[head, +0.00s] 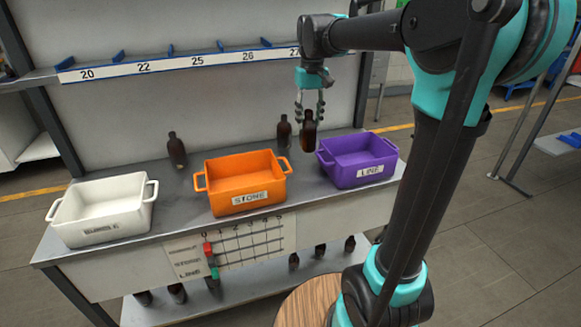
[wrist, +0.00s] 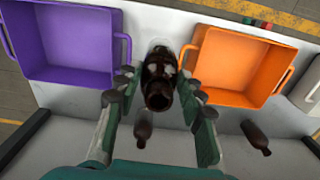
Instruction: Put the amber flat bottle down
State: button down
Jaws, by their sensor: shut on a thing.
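My gripper (head: 309,105) is shut on an amber bottle (head: 308,130), held upright between its fingers in the head view. The held bottle hangs in the gap between the orange bin (head: 236,206) and the purple bin (head: 346,182). In the wrist view the same bottle (wrist: 158,78) sits between the fingers of my gripper (wrist: 160,95), its mouth facing the camera. I cannot tell whether its base touches the table. Two other amber bottles stand behind the bins on the table, one at the left (head: 176,150) and one near the held bottle (head: 284,132).
A white bin (head: 103,212) stands at the table's left end. A shelf rail with numbers (head: 180,64) runs above the table. Several dark bottles stand on the lower shelf (head: 240,287). The back strip of the table between the standing bottles is clear.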

notch_tip(320, 180, down, 15)
jog(key=shift+f, duration=0.15)
dwell(0.4)
jog(key=shift+f, duration=0.15)
jog(key=c, duration=1)
grip_release()
jog(key=shift+o, duration=0.2)
